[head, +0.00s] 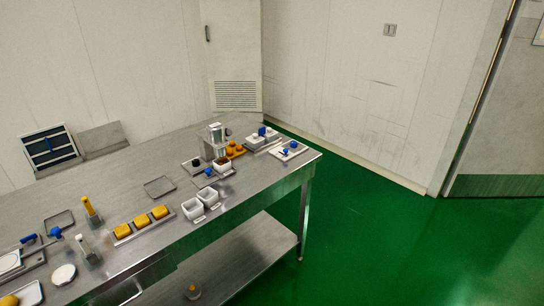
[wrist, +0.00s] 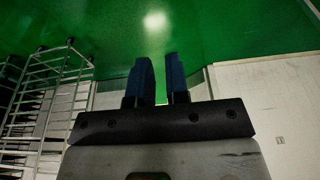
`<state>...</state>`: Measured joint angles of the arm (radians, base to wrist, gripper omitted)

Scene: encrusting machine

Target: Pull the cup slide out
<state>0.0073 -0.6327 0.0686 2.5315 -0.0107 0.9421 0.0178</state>
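A small silver machine (head: 214,139) stands on the steel table towards its right end. A white cup (head: 223,167) with brownish contents sits at its front, low down. A blue knob (head: 208,172) shows just left of that cup; it may belong to the cup slide, but the slide itself is too small to make out. I cannot tell how far out it stands. My gripper (wrist: 160,72) shows only in the wrist view. Its two dark blue fingers are apart with an empty gap between them. It points at green floor and wall, away from the table things.
The steel table (head: 150,222) also bears orange balls (head: 236,149), white boxes (head: 208,197), a tray of yellow blocks (head: 141,222) and blue-knobbed white items (head: 290,148) at the right end. Green floor (head: 400,230) lies open to the right. A wire rack (wrist: 45,90) shows left in the wrist view.

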